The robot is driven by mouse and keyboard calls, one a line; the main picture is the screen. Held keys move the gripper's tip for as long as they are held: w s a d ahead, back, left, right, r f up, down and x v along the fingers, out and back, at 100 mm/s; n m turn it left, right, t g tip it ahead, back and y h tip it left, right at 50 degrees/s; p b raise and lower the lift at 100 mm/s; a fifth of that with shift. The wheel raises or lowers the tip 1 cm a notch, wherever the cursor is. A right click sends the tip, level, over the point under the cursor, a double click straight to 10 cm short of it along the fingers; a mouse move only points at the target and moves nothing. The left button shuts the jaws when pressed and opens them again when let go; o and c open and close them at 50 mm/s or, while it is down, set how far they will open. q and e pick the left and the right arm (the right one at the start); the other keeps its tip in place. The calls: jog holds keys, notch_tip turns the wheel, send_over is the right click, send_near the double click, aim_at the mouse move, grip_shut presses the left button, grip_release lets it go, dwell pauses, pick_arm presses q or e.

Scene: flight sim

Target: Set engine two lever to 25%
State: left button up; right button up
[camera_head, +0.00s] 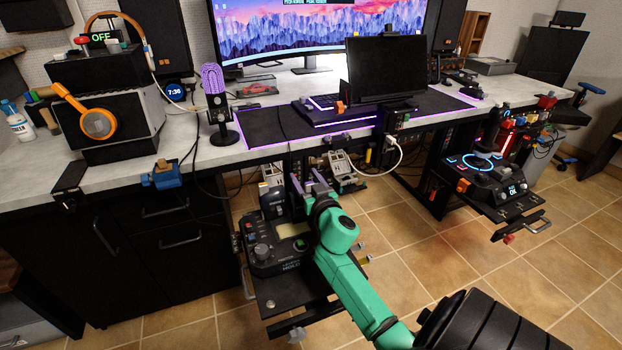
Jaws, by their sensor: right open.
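A black throttle unit (275,257) with knobs and a small pale panel sits on a low black shelf at the front of the desk, left of my green arm. Grey-topped lever handles (270,190) rise at its back. My right gripper (308,180) is at the levers' right side, its two fingers pointing up and away with a gap between them. I cannot tell which lever is engine two or how far it is set, as the gripper and arm hide part of the unit. My left gripper is not in view.
A second control panel (487,178) with a blue ring stands at the right. White cables hang near the desk edge. Tiled floor (400,270) is open.

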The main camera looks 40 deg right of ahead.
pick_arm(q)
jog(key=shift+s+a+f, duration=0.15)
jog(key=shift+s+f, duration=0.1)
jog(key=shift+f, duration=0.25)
pick_arm(e)
jog(key=v, duration=1.4)
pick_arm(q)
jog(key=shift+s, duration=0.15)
pick_arm(e)
jog(key=shift+s, duration=0.1)
